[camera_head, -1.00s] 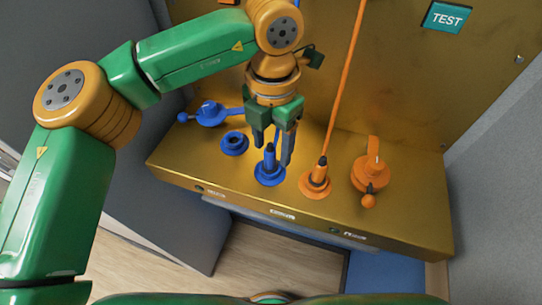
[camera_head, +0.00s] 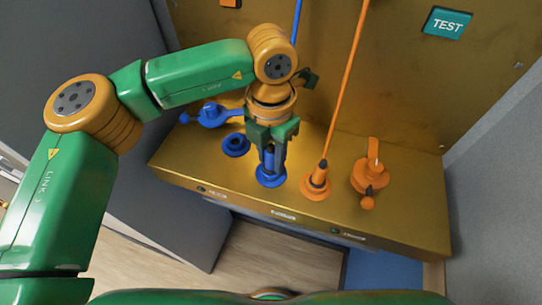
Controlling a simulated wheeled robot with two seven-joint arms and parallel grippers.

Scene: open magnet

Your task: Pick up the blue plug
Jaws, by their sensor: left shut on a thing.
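The blue plug (camera_head: 268,160) stands upright in a round blue socket (camera_head: 271,181) near the front edge of the brass-coloured console. My left gripper (camera_head: 271,167) comes down from above and is shut on the blue plug, with its fingers on either side of it. The fingers hide much of the plug. A blue cable (camera_head: 297,22) hangs from above behind my left arm. My right gripper is not in the view.
An empty blue ring socket (camera_head: 236,145) and a blue lever (camera_head: 212,116) are to the left. An orange plug (camera_head: 319,175) with a taut orange cable (camera_head: 345,85) stands close on the right, beside an orange lever (camera_head: 370,178). A TEST sign (camera_head: 447,23) is on the back panel.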

